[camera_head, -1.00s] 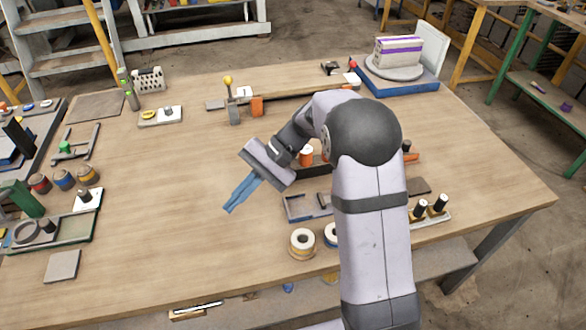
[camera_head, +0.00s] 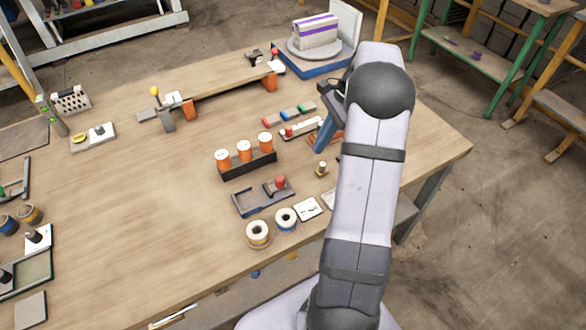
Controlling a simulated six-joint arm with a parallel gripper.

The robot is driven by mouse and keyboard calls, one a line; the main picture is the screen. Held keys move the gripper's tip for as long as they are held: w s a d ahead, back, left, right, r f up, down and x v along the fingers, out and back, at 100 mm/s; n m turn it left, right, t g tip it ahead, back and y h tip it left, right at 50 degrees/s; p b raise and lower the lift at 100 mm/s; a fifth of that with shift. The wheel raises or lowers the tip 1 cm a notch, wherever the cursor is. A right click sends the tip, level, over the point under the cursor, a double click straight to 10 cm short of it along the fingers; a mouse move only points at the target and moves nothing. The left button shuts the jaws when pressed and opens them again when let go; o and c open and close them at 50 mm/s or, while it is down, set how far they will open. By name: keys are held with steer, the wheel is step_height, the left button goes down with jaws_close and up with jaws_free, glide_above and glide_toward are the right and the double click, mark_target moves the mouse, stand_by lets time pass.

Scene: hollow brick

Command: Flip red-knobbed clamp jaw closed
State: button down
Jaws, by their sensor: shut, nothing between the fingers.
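The red-knobbed clamp (camera_head: 276,60) is at the far right end of the raised wooden beam (camera_head: 225,84), beside the blue turntable base. Its red knob stands up; its jaw is too small to judge open or closed. My gripper (camera_head: 318,149) is shut and empty, its blue fingers pointing down over the right part of the table. It is well to the near right of the clamp, apart from it. The fingers overlap an orange-brown item (camera_head: 336,139) in the picture; I cannot tell whether they touch. A yellow-knobbed clamp (camera_head: 166,118) is at the beam's left end.
A turntable (camera_head: 313,50) holds a striped block behind the clamp. Small coloured parts (camera_head: 290,115) and a rack of orange cylinders (camera_head: 248,163) stand between beam and near edge. A grey tray (camera_head: 246,203) and spools (camera_head: 258,233) lie nearer.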

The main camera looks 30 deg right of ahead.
mark_target(280, 180)
steer(key=shift+a+f, duration=0.1)
steer(key=shift+f, duration=0.05)
steer(key=p+x, duration=0.2)
steer(key=x, duration=0.7)
steer(key=shift+a+f, duration=0.15)
steer(key=shift+f, duration=0.2)
steer(key=a+p, duration=0.2)
steer(key=a, duration=0.1)
steer(key=shift+w+r, duration=0.1)
steer(key=shift+w, duration=0.25)
steer(key=shift+w+a, duration=0.1)
steer(key=shift+a, duration=0.3)
steer(key=shift+a, duration=0.1)
steer(key=shift+a+p, duration=0.3)
steer(key=shift+a, duration=1.4)
